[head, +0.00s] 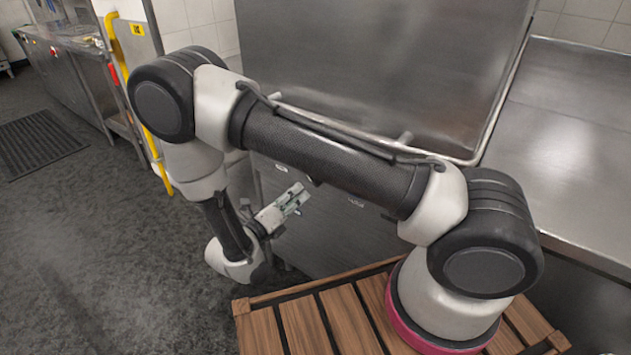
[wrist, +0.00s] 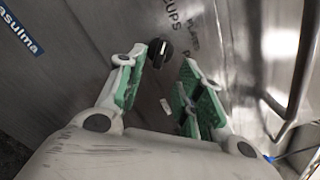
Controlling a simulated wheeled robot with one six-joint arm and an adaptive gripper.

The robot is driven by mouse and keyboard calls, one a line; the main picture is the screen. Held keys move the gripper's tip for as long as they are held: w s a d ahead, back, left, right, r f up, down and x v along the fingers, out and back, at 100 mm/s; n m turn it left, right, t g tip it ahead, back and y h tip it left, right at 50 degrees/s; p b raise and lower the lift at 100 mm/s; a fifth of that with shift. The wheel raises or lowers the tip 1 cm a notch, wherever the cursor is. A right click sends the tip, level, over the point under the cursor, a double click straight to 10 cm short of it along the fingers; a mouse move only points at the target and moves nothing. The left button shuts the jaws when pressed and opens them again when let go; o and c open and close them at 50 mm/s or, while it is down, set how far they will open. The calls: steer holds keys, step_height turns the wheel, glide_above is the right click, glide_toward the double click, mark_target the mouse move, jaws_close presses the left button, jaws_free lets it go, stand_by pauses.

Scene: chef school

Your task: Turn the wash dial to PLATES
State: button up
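The wash dial (wrist: 161,53) is a small round black knob with a light mark, on a brushed steel panel (wrist: 95,60). In the wrist view it lies between the fingertips of my gripper (wrist: 166,62), nearer the left one. The fingers, white with green pads, are open, with a gap on both sides of the dial. The light mark runs roughly up the picture, towards the printed word CUPS (wrist: 172,14); its exact setting is hard to read. Smaller print, seemingly PLATES (wrist: 193,32), stands right of it.
A large steel machine hood (head: 380,70) rises behind my arm. A steel counter (head: 565,130) lies to the right. A curved metal bar (wrist: 300,80) runs close to the right finger in the wrist view. Dark floor (head: 90,240) is open at left.

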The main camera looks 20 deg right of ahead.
steer(key=x, duration=0.7)
steer(key=shift+d, duration=0.1)
jaws_close()
